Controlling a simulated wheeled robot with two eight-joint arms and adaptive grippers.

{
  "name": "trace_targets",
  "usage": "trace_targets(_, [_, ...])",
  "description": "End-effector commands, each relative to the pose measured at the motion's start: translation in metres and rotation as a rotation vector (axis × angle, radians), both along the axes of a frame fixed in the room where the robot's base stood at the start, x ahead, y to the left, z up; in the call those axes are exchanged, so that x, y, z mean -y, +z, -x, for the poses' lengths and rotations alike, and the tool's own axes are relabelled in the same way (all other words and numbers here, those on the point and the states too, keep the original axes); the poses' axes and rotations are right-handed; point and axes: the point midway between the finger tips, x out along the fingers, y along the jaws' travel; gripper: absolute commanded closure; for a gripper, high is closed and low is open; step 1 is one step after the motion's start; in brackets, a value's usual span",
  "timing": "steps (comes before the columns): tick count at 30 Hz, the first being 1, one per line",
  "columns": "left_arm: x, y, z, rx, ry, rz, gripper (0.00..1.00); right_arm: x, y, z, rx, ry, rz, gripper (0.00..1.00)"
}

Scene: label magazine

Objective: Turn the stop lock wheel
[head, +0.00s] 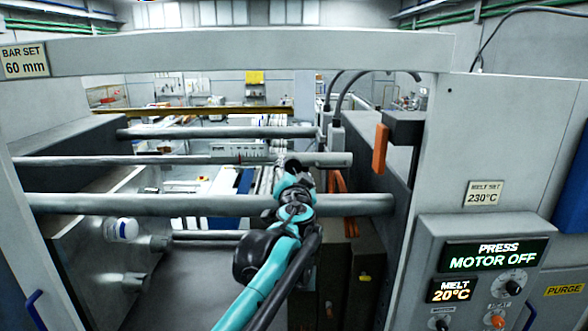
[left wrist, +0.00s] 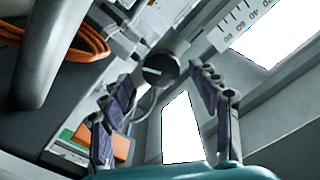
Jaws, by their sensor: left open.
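A dark round knob with a white mark on its face, which looks like the stop lock wheel (left wrist: 161,70), shows in the left wrist view. It sits on a grey rod beside a white scale (left wrist: 243,24) with printed numbers. My left gripper (left wrist: 162,78) is open, with one finger to each side of the wheel in the picture. I cannot tell whether the fingers touch it. In the head view my left gripper (head: 292,172) is among the grey bars, and my arm hides what lies behind it. My right gripper is out of view.
Thick grey horizontal bars (head: 90,203) cross the opening of the press. A grey frame beam (head: 230,50) runs above it. On the right a control panel (head: 490,255) reads "MOTOR OFF" and "MELT 20°C". An orange coiled hose (left wrist: 85,42) shows in the left wrist view.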

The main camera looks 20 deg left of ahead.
Motion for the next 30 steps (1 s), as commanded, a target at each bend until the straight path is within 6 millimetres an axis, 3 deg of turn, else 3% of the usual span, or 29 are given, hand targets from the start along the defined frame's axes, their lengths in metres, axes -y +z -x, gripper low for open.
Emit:
trace_targets(6, [0.015, -0.001, 0.049, 0.000, -0.003, 0.000, 0.38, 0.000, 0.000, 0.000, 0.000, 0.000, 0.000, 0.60])
trace_targets(12, [0.024, -0.001, 0.080, 0.000, -0.002, 0.001, 0.38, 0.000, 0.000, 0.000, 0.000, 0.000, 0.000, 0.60])
trace_targets(18, [0.026, 0.000, 0.091, 0.000, -0.001, 0.001, 0.38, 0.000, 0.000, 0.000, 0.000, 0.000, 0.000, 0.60])
trace_targets(26, [0.026, -0.001, 0.092, 0.000, 0.000, 0.001, 0.38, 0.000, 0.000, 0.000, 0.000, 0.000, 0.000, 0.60])
trace_targets(28, [0.024, -0.008, 0.093, -0.005, 0.006, 0.007, 0.38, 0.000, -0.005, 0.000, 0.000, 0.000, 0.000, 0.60])
trace_targets(30, [0.017, -0.027, 0.099, -0.020, 0.022, 0.023, 0.38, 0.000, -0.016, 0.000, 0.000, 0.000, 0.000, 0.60])
